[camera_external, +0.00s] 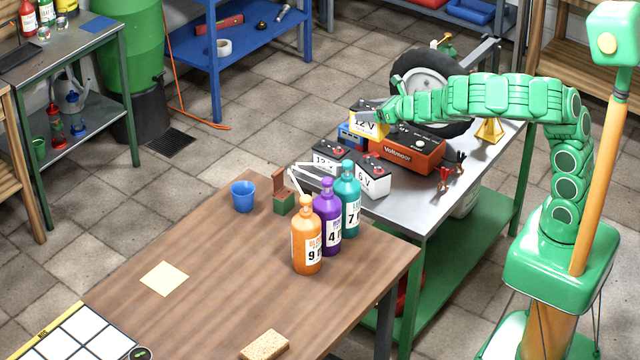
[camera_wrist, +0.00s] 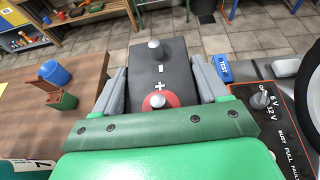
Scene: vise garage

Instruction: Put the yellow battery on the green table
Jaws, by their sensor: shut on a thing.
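The yellow battery (camera_external: 368,126), marked 12 V, is held in my gripper (camera_external: 380,112) at the far-left side of the metal-topped workbench (camera_external: 410,208). It looks raised above the bench, beside the Voltmeter box. In the wrist view its dark top (camera_wrist: 158,62) shows a red-ringed plus terminal and a minus terminal, with my gripper's fingers (camera_wrist: 160,88) closed on both sides. The workbench has green legs and a green lower shelf. Another table (camera_external: 70,50) with green legs and a grey top stands at the upper left.
Two white batteries, 12 V (camera_external: 326,157) and 6 V (camera_external: 372,180), sit on the workbench. An orange Voltmeter box (camera_external: 408,150) and a wheel (camera_external: 428,75) stand close by. A wooden table (camera_external: 215,265) in front holds a blue cup (camera_external: 243,196) and several bottles. A blue table (camera_external: 255,35) stands behind.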

